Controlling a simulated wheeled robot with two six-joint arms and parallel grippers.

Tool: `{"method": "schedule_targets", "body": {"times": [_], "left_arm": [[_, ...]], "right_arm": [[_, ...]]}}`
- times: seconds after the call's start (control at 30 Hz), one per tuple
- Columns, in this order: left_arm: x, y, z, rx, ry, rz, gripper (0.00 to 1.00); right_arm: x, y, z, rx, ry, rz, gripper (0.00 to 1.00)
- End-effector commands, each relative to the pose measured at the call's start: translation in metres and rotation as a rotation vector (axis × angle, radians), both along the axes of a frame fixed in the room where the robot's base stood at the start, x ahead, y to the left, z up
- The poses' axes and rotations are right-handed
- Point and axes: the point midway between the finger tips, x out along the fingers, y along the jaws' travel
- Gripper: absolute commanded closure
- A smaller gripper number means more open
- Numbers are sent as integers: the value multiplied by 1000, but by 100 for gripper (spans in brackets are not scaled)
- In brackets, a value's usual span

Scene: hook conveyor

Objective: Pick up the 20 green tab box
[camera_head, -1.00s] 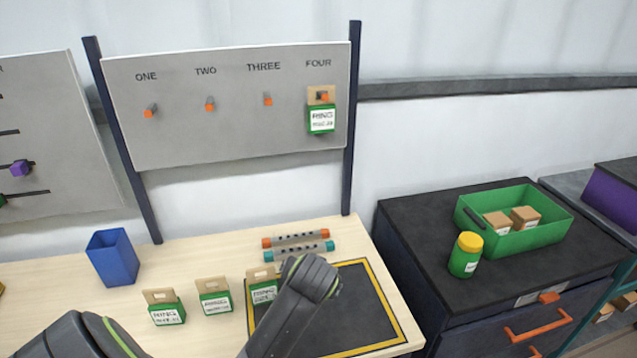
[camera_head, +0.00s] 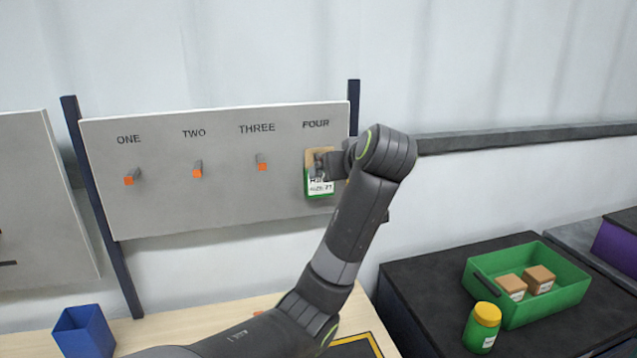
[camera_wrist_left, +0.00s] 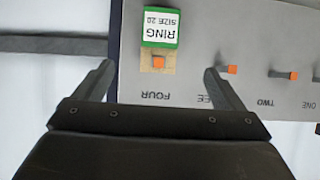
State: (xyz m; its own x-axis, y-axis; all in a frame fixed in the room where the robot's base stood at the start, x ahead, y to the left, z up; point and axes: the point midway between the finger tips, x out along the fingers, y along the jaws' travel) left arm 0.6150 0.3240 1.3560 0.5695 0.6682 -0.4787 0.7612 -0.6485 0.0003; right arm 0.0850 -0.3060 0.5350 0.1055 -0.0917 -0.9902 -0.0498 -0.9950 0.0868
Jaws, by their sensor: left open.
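The green tab box (camera_head: 320,189) hangs on the orange-tipped hook under FOUR on the grey board (camera_head: 225,215). It has a tan top tab and a white label. In the left wrist view the box (camera_wrist_left: 159,24) is upside down and its label reads RING SIZE 20. The hook's orange tip (camera_wrist_left: 158,63) shows through the tab. My left gripper (camera_head: 325,165) is in front of the box and partly covers it. In the wrist view this gripper (camera_wrist_left: 160,72) is open and empty, with its fingers to either side of the tab. My right gripper is not in view.
Hooks ONE (camera_head: 129,180), TWO (camera_head: 197,172) and THREE (camera_head: 262,165) are empty. A dark post (camera_head: 353,95) stands right of the board. A blue bin (camera_head: 84,333) is at lower left. A green crate (camera_head: 550,310) and yellow-lidded jar (camera_head: 482,328) sit on the dark cabinet at right.

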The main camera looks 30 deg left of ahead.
Motion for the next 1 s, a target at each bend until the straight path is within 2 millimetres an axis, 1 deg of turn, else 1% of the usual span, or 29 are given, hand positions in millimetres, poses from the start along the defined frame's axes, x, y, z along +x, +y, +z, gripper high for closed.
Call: {"method": "schedule_targets", "body": {"times": [0.03, 0.13, 0.57, 0.6, 0.67, 0.7, 0.73, 0.9, 1.0], "left_arm": [[3, 5, -8, 3, -2, 3, 9], [8, 11, -13, 1, -2, 4, 9], [21, 26, -24, 0, -1, 0, 9], [27, 35, -29, 3, 3, 3, 9], [35, 44, -36, 2, 4, 5, 9], [40, 50, -33, 2, 7, 3, 9], [43, 54, -34, 2, 5, 4, 9], [58, 70, -47, 1, 4, 0, 9], [62, 74, -52, 0, 2, 0, 9]], "right_arm": [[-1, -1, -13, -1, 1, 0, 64], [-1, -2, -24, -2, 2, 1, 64], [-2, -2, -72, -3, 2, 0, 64], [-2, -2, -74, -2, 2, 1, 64], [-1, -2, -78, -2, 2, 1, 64], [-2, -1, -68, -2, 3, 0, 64], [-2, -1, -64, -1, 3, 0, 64], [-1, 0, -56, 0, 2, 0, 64], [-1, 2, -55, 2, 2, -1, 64]]}}
